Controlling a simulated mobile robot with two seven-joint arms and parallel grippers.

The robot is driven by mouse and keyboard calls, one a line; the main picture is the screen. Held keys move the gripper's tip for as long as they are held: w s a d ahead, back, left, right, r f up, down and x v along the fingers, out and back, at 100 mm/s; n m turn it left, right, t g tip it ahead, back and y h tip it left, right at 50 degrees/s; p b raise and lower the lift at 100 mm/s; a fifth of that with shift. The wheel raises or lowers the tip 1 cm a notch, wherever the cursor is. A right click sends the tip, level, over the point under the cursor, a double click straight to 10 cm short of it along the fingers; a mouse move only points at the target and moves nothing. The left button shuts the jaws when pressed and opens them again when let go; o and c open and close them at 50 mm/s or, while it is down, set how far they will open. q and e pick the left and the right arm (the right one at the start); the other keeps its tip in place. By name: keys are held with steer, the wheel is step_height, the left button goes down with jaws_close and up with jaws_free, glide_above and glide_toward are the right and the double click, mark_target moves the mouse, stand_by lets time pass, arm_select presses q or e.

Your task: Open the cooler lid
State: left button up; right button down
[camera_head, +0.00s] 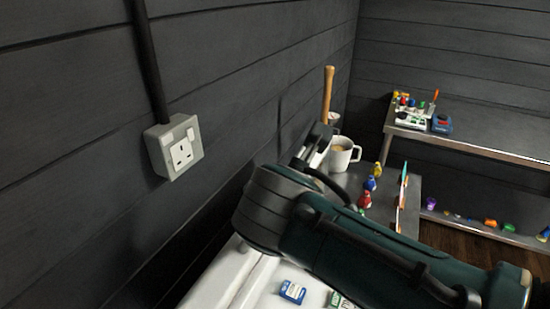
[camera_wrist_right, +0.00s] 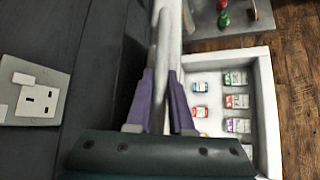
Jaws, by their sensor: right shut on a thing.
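The white cooler (camera_wrist_right: 268,115) stands open in the right wrist view, with several small labelled packs inside. Part of it also shows at the bottom of the head view (camera_head: 262,284). Its pale lid (camera_wrist_right: 162,55) appears nearly edge-on, standing up along the cooler's side by the dark wall. My right gripper (camera_wrist_right: 162,88), with purple fingers, is shut on the lid's edge. In the head view my right arm crosses in front of the cooler and hides much of it; the fingers cannot be made out there. My left gripper is in neither view.
A dark plank wall with a socket (camera_head: 174,146) runs close along the left. Beyond the cooler, a grey bench holds a white mug (camera_head: 343,155) and several coloured figures. A shelf unit (camera_head: 470,150) stands at the back right. Wooden floor (camera_wrist_right: 298,60) lies right of the cooler.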

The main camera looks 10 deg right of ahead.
steer(key=w+a+b, duration=0.2)
steer(key=shift+a+r, duration=0.4)
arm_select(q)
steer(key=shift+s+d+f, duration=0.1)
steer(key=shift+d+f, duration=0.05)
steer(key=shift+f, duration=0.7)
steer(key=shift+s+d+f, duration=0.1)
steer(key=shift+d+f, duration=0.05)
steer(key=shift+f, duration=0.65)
arm_select(e)
steer(key=shift+w+a+r, duration=0.1)
steer(key=shift+a+r, duration=0.2)
steer(key=shift+r, duration=0.05)
steer(key=c, duration=1.1)
jaws_free()
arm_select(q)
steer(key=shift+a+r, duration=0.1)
arm_select(e)
steer(key=shift+s+r, duration=0.2)
steer(key=shift+r, duration=0.1)
steer(key=p+v, duration=0.3)
steer(key=v, duration=0.5)
steer(key=shift+s+a, duration=0.1)
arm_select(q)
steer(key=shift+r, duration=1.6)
arm_select(e)
steer(key=shift+s+r, duration=0.3)
steer(key=shift+s, duration=0.15)
